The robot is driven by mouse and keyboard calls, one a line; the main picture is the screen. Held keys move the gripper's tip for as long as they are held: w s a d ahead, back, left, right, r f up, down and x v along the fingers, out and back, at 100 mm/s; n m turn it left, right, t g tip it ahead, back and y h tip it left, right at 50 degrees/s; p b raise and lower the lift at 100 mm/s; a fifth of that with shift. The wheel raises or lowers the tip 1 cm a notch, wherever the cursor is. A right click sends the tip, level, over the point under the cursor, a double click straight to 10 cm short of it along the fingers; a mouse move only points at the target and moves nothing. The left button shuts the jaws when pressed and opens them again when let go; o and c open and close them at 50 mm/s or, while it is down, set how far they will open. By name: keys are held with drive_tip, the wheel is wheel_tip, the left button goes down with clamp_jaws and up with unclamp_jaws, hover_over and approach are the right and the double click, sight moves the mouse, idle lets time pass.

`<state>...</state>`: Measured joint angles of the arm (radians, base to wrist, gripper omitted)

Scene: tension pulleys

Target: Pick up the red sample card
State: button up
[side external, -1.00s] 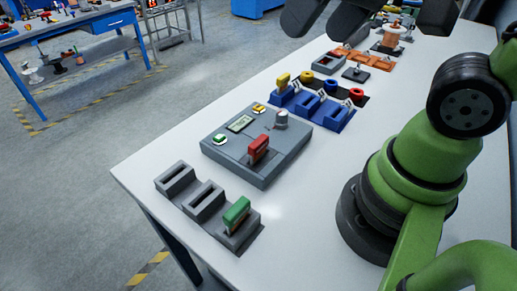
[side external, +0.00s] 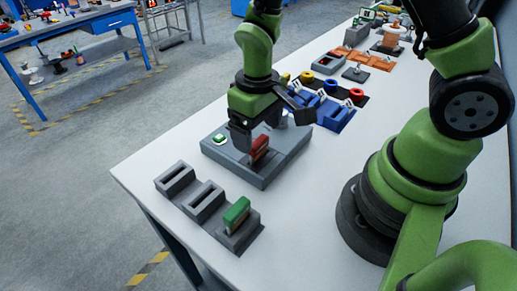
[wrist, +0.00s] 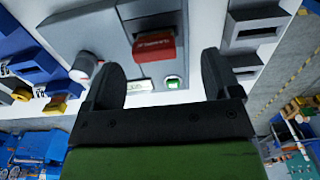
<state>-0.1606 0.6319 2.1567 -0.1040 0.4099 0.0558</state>
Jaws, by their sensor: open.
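The red sample card (side external: 259,147) stands upright in a slot of the grey device (side external: 272,175) on the white table. It also shows in the wrist view (wrist: 154,48), ahead of the fingers and between their lines. My gripper (side external: 262,133) is above the device, close to the card. In the wrist view my gripper (wrist: 158,75) is open, with its two dark fingers apart and nothing between the tips. In the side view the arm hides the device's display and knob. Whether a finger touches the card cannot be told.
A green card (side external: 236,213) stands in the nearest of several grey slotted holders (side external: 203,202) at the front left. Blue holders (side external: 333,114) and coloured rings lie behind the device.

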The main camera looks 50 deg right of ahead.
sight(258, 141)
drive_tip(key=shift+w+d+f, duration=0.1)
drive_tip(key=shift+d+f, duration=0.1)
drive_tip(key=shift+f, duration=1.35)
drive_tip(key=shift+w+d+f, duration=0.1)
drive_tip(key=shift+d+f, duration=0.05)
drive_tip(key=shift+f, duration=1.35)
drive_tip(key=c, duration=1)
